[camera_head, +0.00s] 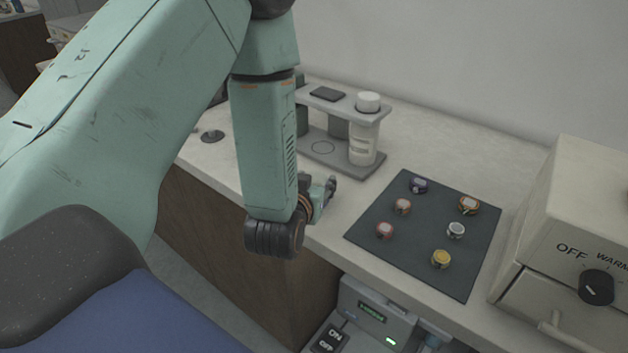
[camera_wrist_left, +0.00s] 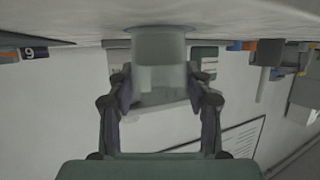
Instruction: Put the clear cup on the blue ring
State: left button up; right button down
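In the left wrist view, which is upside down, the clear cup (camera_wrist_left: 160,50) looks pale grey and see-through. It is between the two fingers of my left gripper (camera_wrist_left: 160,84), whose pads lie against its sides. The cup's base points to the counter at the top of the picture. The blue ring (camera_wrist_left: 160,28) shows as a thin bluish arc on the counter at the cup's base; I cannot tell whether the cup touches it. In the head view my left gripper (camera_head: 325,189) is partly hidden by its wrist, and cup and ring do not show. My right gripper is out of view.
A grey stand (camera_head: 340,160) with a white-capped bottle (camera_head: 363,140) is close behind the gripper. A dark mat (camera_head: 405,230) with several small round pieces lies to the right. The counter (camera_head: 480,145) behind the mat is clear.

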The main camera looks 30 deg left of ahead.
pick_arm(q)
jog(key=o, duration=0.3)
jog(key=shift+w+a+f, duration=0.1)
jog(key=shift+a, duration=0.05)
jog(key=shift+r, duration=0.2)
